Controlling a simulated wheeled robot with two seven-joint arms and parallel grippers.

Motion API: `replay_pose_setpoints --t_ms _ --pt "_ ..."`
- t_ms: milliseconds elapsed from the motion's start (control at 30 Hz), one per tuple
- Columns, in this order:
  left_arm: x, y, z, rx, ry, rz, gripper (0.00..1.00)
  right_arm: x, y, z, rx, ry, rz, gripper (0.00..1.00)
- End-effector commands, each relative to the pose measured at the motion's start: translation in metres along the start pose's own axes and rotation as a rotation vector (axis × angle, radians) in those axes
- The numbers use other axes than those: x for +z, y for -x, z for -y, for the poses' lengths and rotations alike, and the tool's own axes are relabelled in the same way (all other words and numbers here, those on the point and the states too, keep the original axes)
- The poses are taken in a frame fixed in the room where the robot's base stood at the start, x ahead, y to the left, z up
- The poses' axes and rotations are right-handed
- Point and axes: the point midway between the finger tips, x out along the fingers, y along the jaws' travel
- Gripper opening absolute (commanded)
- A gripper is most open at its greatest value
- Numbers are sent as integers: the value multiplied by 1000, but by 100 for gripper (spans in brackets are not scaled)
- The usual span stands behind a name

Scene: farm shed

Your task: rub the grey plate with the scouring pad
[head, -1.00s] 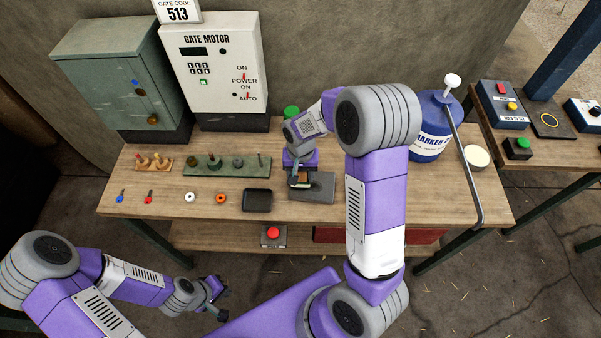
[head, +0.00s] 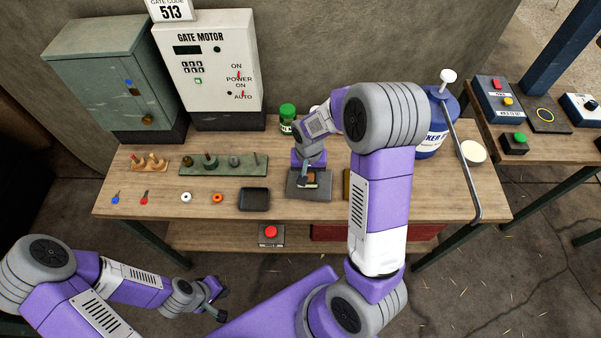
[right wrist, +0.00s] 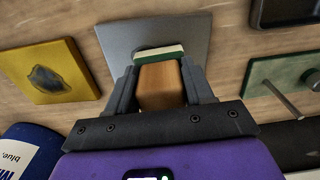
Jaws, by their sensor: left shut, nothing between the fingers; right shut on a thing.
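The grey plate (head: 294,191) lies flat on the bench, partly covered by my right gripper. It also shows in the right wrist view (right wrist: 130,42). My right gripper (head: 310,180) is shut on the wooden block of the scouring pad (right wrist: 162,86), whose green and pale layers show at its far edge. The pad is over the plate's middle, pointing down, and seems to rest on it; the contact itself is hidden. My left gripper (head: 219,302) is shut and empty, low in front of the bench.
A black tray (head: 254,199) stands just left of the plate. A yellow board with a dark patch (right wrist: 45,76) lies on the plate's other side, mostly behind my arm in the head view. A green-lidded jar (head: 287,117) and blue drum (head: 433,143) stand behind.

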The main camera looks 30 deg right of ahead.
Motion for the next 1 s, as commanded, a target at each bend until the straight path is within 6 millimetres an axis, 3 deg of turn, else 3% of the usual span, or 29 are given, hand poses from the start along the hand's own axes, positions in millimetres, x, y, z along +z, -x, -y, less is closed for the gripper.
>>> replay_pose_setpoints --t_ms 700,1000 --pt "0 -2 1 0 0 0 0 4 -2 -44 0 -1 0 27" --pt "0 0 0 0 0 0 0 4 -2 -36 0 3 0 27"
